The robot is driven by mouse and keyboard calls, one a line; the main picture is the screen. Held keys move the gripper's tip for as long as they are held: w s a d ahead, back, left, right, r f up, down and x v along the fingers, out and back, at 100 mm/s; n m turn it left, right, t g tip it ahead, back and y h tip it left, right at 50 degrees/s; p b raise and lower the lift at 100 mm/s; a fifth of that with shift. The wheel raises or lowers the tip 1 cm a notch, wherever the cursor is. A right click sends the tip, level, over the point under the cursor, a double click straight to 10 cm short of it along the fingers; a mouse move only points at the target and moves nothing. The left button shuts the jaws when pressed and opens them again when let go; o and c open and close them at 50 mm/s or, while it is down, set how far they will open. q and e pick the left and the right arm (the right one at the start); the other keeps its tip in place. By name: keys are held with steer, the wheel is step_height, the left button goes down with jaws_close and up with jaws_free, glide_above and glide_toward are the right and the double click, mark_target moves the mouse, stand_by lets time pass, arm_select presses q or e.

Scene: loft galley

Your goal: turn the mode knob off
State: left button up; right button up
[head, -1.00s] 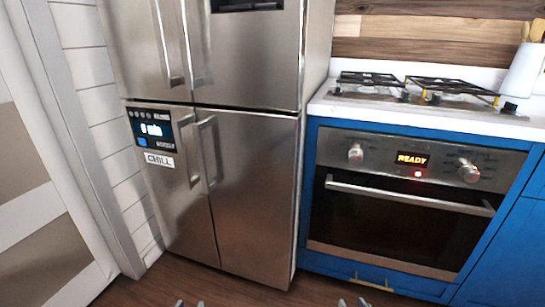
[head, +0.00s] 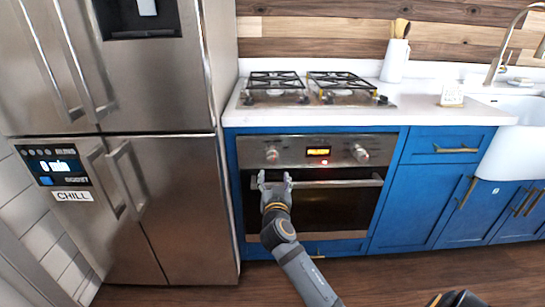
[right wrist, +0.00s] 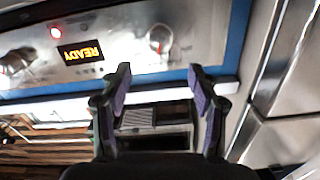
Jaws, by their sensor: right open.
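The blue-framed oven (head: 340,215) has a steel panel with a left knob (head: 271,155) and a right knob (head: 360,153). I cannot read which is the mode knob. Between them are a lit display (head: 318,151) and a red light. My right gripper (head: 274,178) is open and empty, in front of the oven handle's left end, just below the left knob. My left gripper is out of view.
The oven handle (head: 335,184) runs across just below the panel. A steel fridge (head: 170,200) stands to the left. A gas hob (head: 305,92) and white counter lie above. Blue cabinets (head: 425,195) and a sink (head: 520,135) are on the right. Floor is clear in front.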

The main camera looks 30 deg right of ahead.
mark_target(273, 160)
steer(key=x, duration=0.9)
steer(key=shift+w, duration=0.15)
steer(key=shift+w+d, duration=0.25)
steer(key=shift+w, duration=0.2)
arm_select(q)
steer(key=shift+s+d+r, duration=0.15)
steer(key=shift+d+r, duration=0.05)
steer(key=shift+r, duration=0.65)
arm_select(e)
steer(key=shift+c, duration=0.2)
steer(key=c, duration=1.1)
steer(key=shift+c, duration=0.2)
